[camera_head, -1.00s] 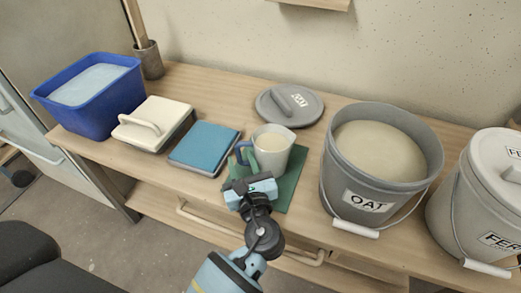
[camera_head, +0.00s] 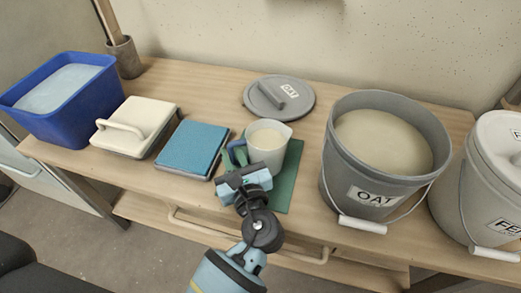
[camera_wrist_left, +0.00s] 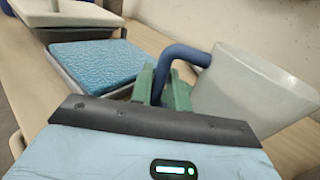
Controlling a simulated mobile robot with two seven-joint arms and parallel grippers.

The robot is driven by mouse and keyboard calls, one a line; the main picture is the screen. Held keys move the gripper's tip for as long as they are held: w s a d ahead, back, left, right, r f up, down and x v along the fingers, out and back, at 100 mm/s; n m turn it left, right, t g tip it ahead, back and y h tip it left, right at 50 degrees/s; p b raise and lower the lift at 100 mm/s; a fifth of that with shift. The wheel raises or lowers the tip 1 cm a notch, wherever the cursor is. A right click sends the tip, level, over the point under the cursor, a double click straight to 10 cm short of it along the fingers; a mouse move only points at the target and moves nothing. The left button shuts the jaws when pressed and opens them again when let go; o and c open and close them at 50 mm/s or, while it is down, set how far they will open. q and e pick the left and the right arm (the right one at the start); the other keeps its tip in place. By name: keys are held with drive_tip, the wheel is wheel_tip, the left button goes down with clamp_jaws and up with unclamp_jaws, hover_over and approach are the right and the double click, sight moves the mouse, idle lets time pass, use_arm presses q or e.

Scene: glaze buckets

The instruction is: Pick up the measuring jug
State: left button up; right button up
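The measuring jug (camera_head: 268,147) is a pale, translucent cup with a dark blue handle (camera_head: 237,152). It is upright over the green mat (camera_head: 287,182); I cannot tell whether its base touches the mat. In the left wrist view the jug (camera_wrist_left: 245,95) is at the right, its handle towards my gripper. My left gripper (camera_wrist_left: 163,90) has its green fingers close together on both sides of the handle, shut on it. In the head view the left gripper (camera_head: 236,162) reaches in from the front. My right gripper is not in view.
A blue sponge in a tray (camera_head: 193,147) and a cream lidded block (camera_head: 135,125) lie left of the jug. A grey lid (camera_head: 279,97) lies behind it. The OAT bucket (camera_head: 345,160) stands close on the right, with another bucket (camera_head: 480,200) beyond. A blue tub (camera_head: 85,105) stands far left.

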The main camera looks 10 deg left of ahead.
use_arm(q)
clamp_jaws()
idle(1.2)
drive_tip(key=shift+r, duration=0.15)
